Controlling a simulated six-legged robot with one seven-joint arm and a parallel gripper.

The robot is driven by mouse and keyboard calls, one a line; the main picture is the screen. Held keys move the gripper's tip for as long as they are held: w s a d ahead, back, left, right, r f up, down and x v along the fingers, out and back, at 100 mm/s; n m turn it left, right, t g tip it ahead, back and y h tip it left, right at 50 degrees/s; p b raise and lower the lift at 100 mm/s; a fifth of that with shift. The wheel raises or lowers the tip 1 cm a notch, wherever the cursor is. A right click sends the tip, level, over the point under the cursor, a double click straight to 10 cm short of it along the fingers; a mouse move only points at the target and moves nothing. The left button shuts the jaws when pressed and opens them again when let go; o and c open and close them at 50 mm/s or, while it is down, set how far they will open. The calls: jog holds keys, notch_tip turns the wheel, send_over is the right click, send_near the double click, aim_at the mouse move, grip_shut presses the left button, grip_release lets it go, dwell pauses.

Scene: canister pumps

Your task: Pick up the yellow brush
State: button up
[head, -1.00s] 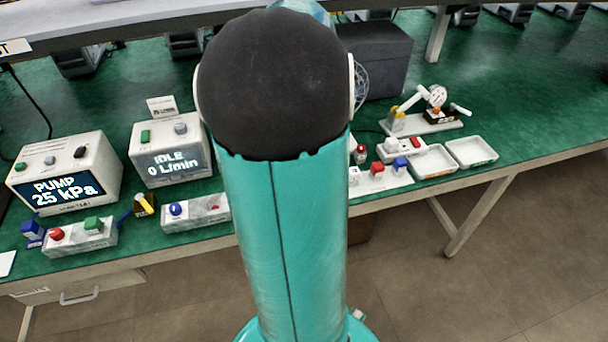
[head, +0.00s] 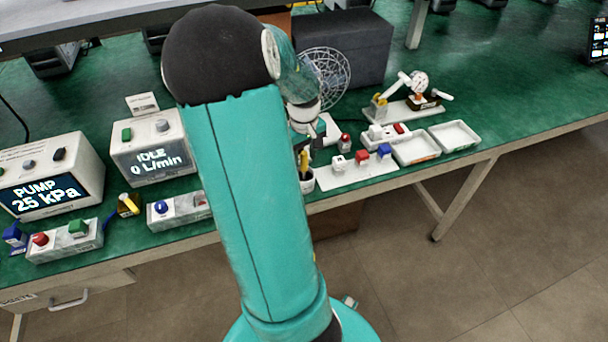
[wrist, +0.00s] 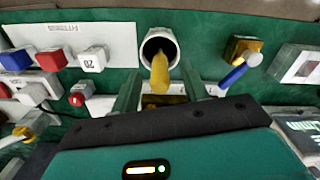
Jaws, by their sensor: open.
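The yellow brush (wrist: 160,72) stands in a white cup (wrist: 172,38) in the wrist view, with its handle sticking out toward the camera. In the head view the brush (head: 304,158) shows as a thin yellow strip above the cup (head: 307,184), beside my arm. My gripper (wrist: 160,84) is open, with one green finger on each side of the handle in the wrist view. I cannot tell whether either finger touches it. In the head view my gripper (head: 312,135) is small and partly dark above the cup. The brush's lower end is hidden inside the cup.
A white board with colored blocks (head: 345,176) lies right of the cup, with two white trays (head: 416,148) beyond. A blue-handled tool in a yellow holder (wrist: 238,68) is close by in the wrist view. A wire dish (head: 326,76) stands behind. The table's front edge is near.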

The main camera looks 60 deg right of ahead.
notch_tip(320, 180, down, 2)
jog(key=shift+f, duration=0.2)
grip_shut()
notch_tip(320, 180, up, 18)
jog(key=shift+f, duration=0.2)
dwell(1.4)
jog(key=shift+s, duration=0.15)
